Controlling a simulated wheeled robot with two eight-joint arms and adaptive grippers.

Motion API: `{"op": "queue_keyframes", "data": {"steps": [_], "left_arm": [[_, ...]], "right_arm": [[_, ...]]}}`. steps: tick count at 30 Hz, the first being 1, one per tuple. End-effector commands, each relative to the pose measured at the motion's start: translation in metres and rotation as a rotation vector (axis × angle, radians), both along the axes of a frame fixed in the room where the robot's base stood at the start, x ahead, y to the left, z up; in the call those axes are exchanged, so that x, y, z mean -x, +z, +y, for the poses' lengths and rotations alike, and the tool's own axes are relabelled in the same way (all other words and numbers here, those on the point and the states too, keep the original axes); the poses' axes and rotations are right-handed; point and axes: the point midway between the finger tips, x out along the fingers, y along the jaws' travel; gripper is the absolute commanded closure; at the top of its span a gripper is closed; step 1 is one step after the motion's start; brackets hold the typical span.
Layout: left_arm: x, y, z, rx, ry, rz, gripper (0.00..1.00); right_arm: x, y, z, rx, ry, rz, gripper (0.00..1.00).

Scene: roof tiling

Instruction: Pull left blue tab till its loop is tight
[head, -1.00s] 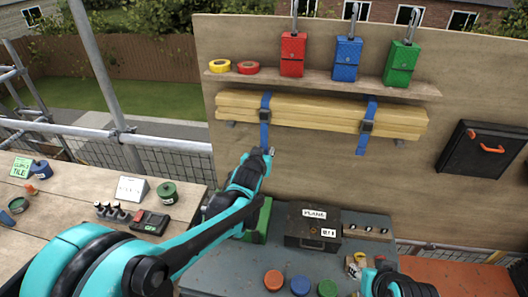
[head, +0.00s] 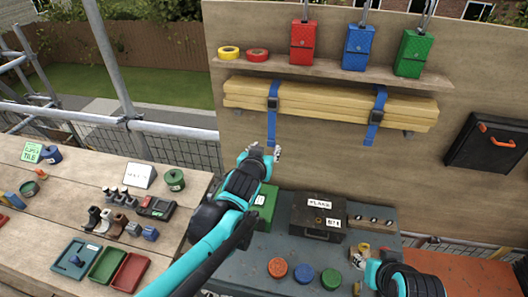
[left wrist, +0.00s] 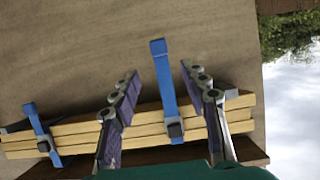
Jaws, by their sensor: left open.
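The left blue tab (head: 271,135) hangs from the black buckle of the left strap, below the stacked timbers on the board. My left gripper (head: 263,152) is open just below the tab's lower end. In the left wrist view the open fingers (left wrist: 165,85) stand on either side of the tab (left wrist: 160,62), with no grip on it. The buckle (left wrist: 175,129) lies against the timbers (left wrist: 145,122). The right blue tab (head: 369,137) hangs from its own buckle. How tight the left loop is cannot be told. Only part of my right arm shows; its fingers are not in view.
A shelf (head: 330,68) above the timbers holds tape rolls and red, blue and green pouches. Below stand a dark box (head: 317,215) and a green case (head: 264,207). The workbench (head: 60,215) at left carries trays and small parts. The board between tabs and box is clear.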

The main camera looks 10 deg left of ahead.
Motion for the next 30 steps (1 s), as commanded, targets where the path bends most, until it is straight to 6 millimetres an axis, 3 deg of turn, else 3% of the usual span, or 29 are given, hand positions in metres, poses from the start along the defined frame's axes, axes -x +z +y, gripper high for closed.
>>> {"op": "queue_keyframes", "data": {"steps": [6, 23, 26, 30], "left_arm": [[0.017, 0.007, 0.0, 0.0, 0.0, 0.0, 0.55], [0.022, 0.005, 0.002, -0.001, 0.003, 0.008, 0.55], [0.041, -0.015, 0.012, -0.006, 0.019, 0.059, 0.55], [0.101, -0.072, 0.034, -0.015, 0.046, 0.219, 0.55]], "right_arm": [[0.0, 0.0, 0.0, 0.0, 0.0, 0.0, 0.6], [0.0, -0.002, 0.0, 0.0, 0.0, 0.0, 0.6], [0.0, -0.013, 0.0, 0.0, 0.0, 0.0, 0.6], [0.0, -0.042, 0.0, 0.0, 0.0, 0.0, 0.6]]}}
